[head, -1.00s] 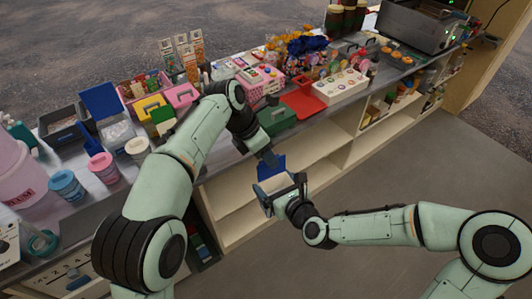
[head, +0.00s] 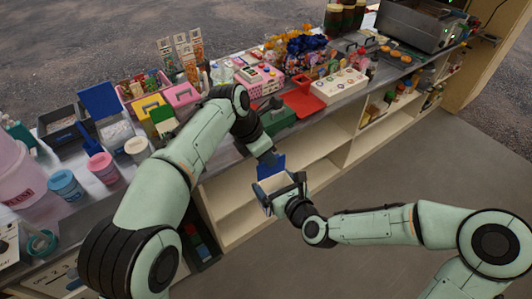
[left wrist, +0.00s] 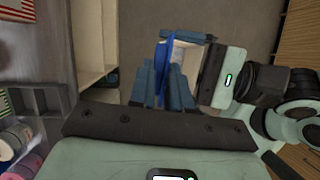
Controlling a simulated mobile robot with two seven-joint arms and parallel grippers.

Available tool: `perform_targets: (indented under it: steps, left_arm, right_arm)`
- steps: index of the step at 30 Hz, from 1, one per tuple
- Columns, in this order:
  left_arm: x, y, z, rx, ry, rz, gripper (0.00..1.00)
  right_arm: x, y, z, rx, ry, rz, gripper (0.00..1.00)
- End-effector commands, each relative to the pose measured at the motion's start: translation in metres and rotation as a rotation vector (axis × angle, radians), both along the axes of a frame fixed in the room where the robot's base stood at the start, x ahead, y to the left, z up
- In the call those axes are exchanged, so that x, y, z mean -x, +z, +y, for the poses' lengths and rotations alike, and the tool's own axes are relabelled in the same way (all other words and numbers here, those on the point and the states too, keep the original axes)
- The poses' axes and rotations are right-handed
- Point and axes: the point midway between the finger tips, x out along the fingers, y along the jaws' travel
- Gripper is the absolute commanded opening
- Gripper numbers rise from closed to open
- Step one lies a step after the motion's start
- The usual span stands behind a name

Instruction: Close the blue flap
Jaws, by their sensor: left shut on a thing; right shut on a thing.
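The blue flap (head: 270,167) stands up from a small pale box held out in front of the counter. In the left wrist view the flap (left wrist: 162,52) shows edge-on as a narrow blue strip between my left fingers. My left gripper (head: 268,157) comes down from above and is shut on the flap; it also shows in the left wrist view (left wrist: 160,78). My right gripper (head: 282,188) is shut on the box, whose pale inside (left wrist: 184,53) shows beside the flap in the left wrist view. Fingers hide much of the box.
The counter behind is crowded: a bin with a raised blue lid (head: 99,99), a green case (head: 277,119), a red flap (head: 303,102) and several tubs. Open cream shelves (head: 238,204) lie under it. The floor (head: 375,175) in front is clear.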

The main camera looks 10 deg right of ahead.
Motion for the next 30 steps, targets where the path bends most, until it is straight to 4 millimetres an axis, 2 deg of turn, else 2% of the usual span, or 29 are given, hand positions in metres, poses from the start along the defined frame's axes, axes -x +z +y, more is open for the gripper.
perform_targets:
  steps: [18, 30]
  left_arm:
    - [0.036, -0.002, -0.015, -0.181, -0.014, -0.434, 0.0]
    - [0.049, -0.009, -0.02, -0.264, -0.013, -0.628, 0.0]
  right_arm:
    - [0.0, 0.0, 0.0, 0.001, 0.002, -0.001, 0.66]
    - [0.0, 0.0, 0.0, 0.001, 0.002, -0.002, 0.66]
